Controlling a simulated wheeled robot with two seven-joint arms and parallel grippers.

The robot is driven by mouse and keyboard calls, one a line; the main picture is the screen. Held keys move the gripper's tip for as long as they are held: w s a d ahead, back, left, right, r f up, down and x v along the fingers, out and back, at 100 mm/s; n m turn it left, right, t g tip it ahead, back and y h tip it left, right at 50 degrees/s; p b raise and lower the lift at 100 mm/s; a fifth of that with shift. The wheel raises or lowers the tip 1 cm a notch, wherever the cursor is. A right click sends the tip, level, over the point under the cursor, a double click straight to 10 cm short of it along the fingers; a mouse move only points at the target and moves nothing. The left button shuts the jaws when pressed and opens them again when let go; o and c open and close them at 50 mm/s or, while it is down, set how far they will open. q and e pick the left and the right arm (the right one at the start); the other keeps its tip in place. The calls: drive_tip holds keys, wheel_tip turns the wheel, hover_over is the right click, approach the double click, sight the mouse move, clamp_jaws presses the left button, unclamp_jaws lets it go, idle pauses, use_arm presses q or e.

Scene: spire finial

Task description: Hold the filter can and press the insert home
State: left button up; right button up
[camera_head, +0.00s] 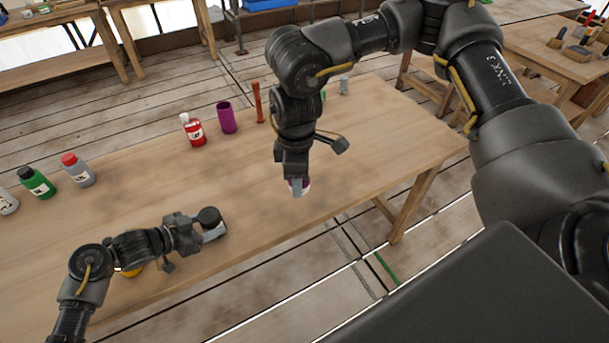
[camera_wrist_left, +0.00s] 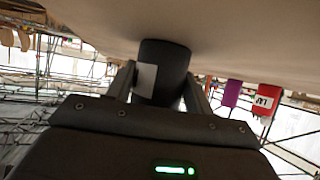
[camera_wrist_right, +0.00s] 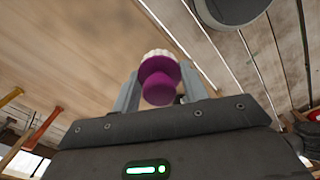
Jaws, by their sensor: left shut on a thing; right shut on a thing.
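The filter can (camera_head: 209,215) is a dark cylinder near the table's front edge, left of centre. My left gripper (camera_head: 213,231) is shut around it from the side. The left wrist view shows the can (camera_wrist_left: 165,65) between the fingers, with a pale patch on its side and its end against the tabletop. The insert (camera_wrist_right: 159,80) is purple with a whitish ribbed end. My right gripper (camera_head: 298,190) points down and is shut on it, right of the can and apart from it. In the head view the fingers hide most of the insert.
On the table (camera_head: 260,215) stand a red bottle (camera_head: 194,133), a purple cup (camera_head: 227,118), an orange-brown stick (camera_head: 257,102), a green bottle (camera_head: 38,184) and a grey bottle with a red cap (camera_head: 79,172). Bare tabletop lies between the grippers.

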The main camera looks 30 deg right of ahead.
drive_tip(key=w+a+f+n, duration=0.2)
drive_tip(key=w+a+n, duration=0.5)
drive_tip(key=a, duration=0.4)
drive_tip(key=n, duration=0.8)
approach(207, 215)
drive_tip(key=shift+f, duration=2.95)
drive_tip(key=shift+f, duration=0.15)
drive_tip(key=o, duration=1.1)
drive_tip(key=shift+o, duration=0.3)
drive_tip(key=o, duration=0.4)
